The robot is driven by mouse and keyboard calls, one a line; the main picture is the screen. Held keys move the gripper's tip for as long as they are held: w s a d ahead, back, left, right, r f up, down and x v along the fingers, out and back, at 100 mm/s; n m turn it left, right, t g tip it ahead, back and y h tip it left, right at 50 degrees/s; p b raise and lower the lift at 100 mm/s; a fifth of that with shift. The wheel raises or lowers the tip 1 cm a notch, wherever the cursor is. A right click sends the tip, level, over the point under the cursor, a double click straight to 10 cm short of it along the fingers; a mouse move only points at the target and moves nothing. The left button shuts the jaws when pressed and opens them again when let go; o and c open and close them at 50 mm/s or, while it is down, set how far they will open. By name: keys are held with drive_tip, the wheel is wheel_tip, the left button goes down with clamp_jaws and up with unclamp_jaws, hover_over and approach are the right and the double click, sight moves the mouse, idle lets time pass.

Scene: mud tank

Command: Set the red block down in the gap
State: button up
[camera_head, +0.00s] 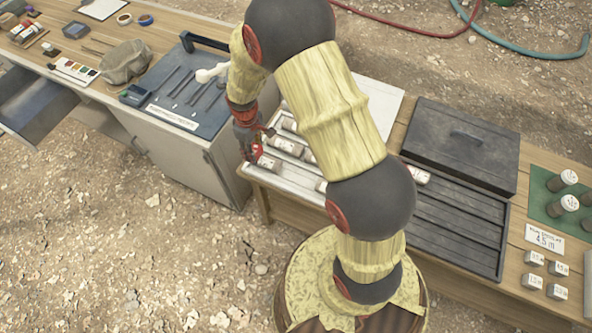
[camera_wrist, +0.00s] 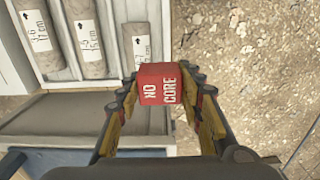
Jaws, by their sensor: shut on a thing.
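The red block (camera_wrist: 158,84), lettered "NO CORE", is between the fingers of my gripper (camera_wrist: 160,90) in the wrist view. The gripper is shut on it. In the head view the small red block (camera_head: 258,151) shows at the tip of my gripper (camera_head: 254,155), over the left end of the white core tray (camera_head: 257,176). In the wrist view the tray (camera_wrist: 62,76) holds labelled grey cores (camera_wrist: 88,35) in parallel channels. The block overlaps the end of the rightmost core's (camera_wrist: 135,42) channel. The gap is not clearly visible, and I cannot tell whether the block touches the tray.
A dark slotted tray (camera_head: 455,232) and dark lidded box (camera_head: 462,142) stand right of my arm. A blue tool mat (camera_head: 205,121) lies on the cabinet left of the tray. Open gravel lies in front of the benches.

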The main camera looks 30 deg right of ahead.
drive_tip(key=shift+d+f, duration=0.1)
drive_tip(key=shift+d, duration=0.1)
drive_tip(key=s+d+f+b, duration=0.1)
drive_tip(key=s+d+f, duration=0.3)
drive_tip(key=s+d, duration=0.25)
drive_tip(key=b, duration=0.1)
hover_over(295, 177)
drive_tip(key=f, duration=0.4)
drive_tip(key=shift+w+a+f, duration=0.25)
drive_tip(key=shift+a+f, duration=0.05)
drive_tip(key=shift+a, duration=0.1)
drive_tip(key=shift+s+d+f, duration=0.1)
drive_tip(key=shift+f, duration=0.1)
drive_tip(key=shift+s+d+f+b, duration=0.15)
drive_tip(key=shift+f+b, duration=0.2)
drive_tip(key=shift+f, duration=0.55)
drive_tip(key=shift+s+d+f+b, duration=0.1)
drive_tip(key=shift+f+b, duration=0.2)
drive_tip(key=shift+f, duration=0.6)
drive_tip(key=shift+f, duration=0.2)
drive_tip(key=o, duration=1)
drive_tip(key=shift+c, duration=0.2)
